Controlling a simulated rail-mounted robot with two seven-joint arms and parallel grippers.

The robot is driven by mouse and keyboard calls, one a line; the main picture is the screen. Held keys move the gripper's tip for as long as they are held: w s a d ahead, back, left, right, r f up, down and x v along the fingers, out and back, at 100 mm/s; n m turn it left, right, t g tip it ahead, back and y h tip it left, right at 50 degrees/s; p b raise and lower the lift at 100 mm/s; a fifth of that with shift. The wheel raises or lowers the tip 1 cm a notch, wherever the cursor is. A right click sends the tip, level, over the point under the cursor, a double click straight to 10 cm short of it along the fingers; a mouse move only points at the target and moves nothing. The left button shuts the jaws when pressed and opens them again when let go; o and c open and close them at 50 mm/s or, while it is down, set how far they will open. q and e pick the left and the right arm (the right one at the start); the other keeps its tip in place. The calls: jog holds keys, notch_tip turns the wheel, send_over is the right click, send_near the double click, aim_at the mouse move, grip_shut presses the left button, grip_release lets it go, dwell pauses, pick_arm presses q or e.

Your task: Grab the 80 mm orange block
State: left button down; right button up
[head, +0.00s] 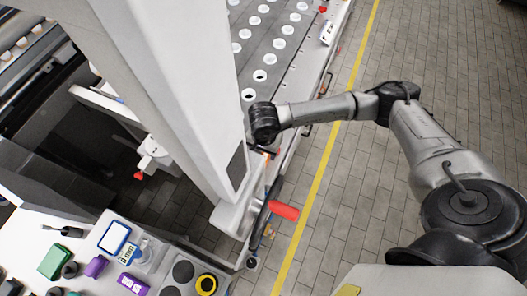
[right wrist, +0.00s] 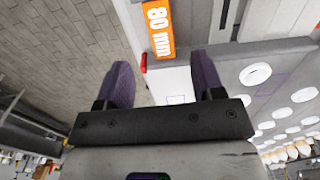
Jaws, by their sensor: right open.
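The orange block (right wrist: 158,28) shows at the top of the right wrist view, with "80 mm" in white on its face; its far end is cut off by the picture edge. My right gripper (right wrist: 163,82) is open, with two purple fingers spread apart and nothing between them. The block lies beyond the fingertips, roughly in line with the gap and apart from them. In the head view my right gripper (head: 263,149) is small beside the white column, and the block cannot be made out clearly there. My left gripper is not in view.
A grey table (head: 272,62) with rows of white round cups runs up the head view. The white column (head: 185,90) stands close left of my right gripper. A red handle (head: 284,210) sticks out below. Tiled floor (head: 400,50) on the right is open.

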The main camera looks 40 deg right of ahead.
jog(key=shift+f+p, duration=0.5)
jog(key=shift+f, duration=3.45)
jog(key=shift+c, duration=0.4)
jog(key=shift+w, duration=0.1)
jog(key=c, duration=1)
jog(key=shift+r, duration=0.1)
